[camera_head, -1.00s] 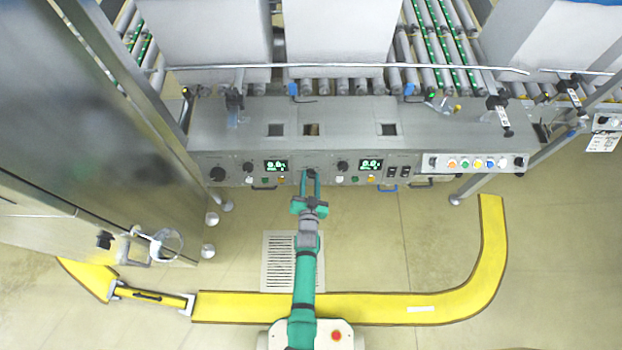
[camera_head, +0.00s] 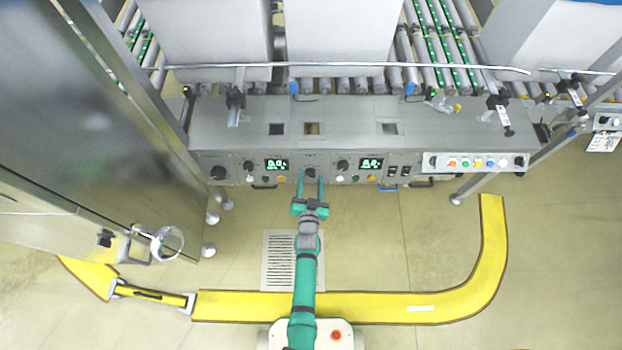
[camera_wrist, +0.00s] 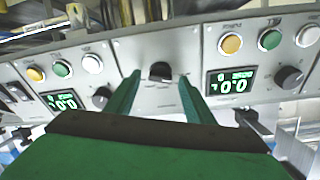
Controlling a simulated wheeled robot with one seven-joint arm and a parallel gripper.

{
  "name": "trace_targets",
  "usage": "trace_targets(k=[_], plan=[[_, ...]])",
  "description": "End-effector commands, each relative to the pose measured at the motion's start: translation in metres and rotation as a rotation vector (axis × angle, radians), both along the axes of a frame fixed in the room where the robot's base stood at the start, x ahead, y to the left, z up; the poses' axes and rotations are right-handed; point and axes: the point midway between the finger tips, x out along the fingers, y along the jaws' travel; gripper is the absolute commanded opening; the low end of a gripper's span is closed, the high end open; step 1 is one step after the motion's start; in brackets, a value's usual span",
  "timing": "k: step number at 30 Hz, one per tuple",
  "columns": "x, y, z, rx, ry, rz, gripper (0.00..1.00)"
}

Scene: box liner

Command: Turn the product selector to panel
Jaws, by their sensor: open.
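A black selector knob (camera_head: 310,172) sits on the grey control panel front, in the middle between two green displays. In the wrist view the knob (camera_wrist: 160,71) shows between my two green fingers, on a plain section of panel. My gripper (camera_head: 310,182) is open, with one finger on each side of the knob's line and a gap to both sides. The fingertips end close to the panel; I cannot tell whether they reach past the knob's face. The knob's label and the position it points to are too small to read.
Displays (camera_head: 276,165) and (camera_head: 370,165), other knobs (camera_head: 217,173) and coloured buttons flank the selector. A button box (camera_head: 475,163) is at the right. Small handles stick out below the panel edge.

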Motion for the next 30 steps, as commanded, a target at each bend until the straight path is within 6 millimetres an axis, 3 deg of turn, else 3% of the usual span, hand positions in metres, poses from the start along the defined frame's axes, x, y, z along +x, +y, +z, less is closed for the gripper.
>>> trace_targets(k=[15,21,30], plan=[[-0.083,0.002,0.015,-0.001,0.003,-0.002,0.48],[-0.097,0.002,0.019,-0.001,0.001,-0.003,0.48],[-0.098,-0.001,0.020,-0.002,0.000,-0.008,0.48]])
